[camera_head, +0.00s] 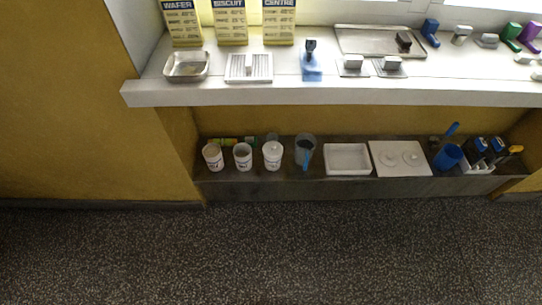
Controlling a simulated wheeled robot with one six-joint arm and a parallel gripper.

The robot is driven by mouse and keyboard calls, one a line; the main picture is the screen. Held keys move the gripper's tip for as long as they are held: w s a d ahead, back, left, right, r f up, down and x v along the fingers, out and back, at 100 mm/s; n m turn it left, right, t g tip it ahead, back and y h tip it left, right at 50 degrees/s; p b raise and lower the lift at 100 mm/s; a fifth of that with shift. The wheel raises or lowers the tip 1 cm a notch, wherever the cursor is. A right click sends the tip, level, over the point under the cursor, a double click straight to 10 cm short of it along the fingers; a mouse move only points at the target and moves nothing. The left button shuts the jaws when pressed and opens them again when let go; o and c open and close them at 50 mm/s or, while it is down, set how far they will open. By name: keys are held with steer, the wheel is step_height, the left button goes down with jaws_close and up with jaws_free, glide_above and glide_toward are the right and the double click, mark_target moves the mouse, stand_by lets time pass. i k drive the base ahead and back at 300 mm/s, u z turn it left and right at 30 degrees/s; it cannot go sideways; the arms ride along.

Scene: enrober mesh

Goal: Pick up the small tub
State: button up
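Three small white tubs stand upright side by side on the lower shelf, toward its left end: a left tub (213,160), a middle tub (243,158) and a right tub (272,158). The left and middle tubs look open at the top with brown inside. The right tub has a white top that looks like a lid. Dark marks on their fronts are too small to read. I cannot tell which one is the small tub. My gripper and arm are not in view.
The lower shelf also holds a grey jug (304,146), a white tray (347,172), a white board (388,169) and a blue cup (447,157). The speckled floor (300,250) in front is clear.

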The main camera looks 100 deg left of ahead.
mark_target(242, 151)
steer(key=k, duration=1.3)
steer(key=u, duration=1.75)
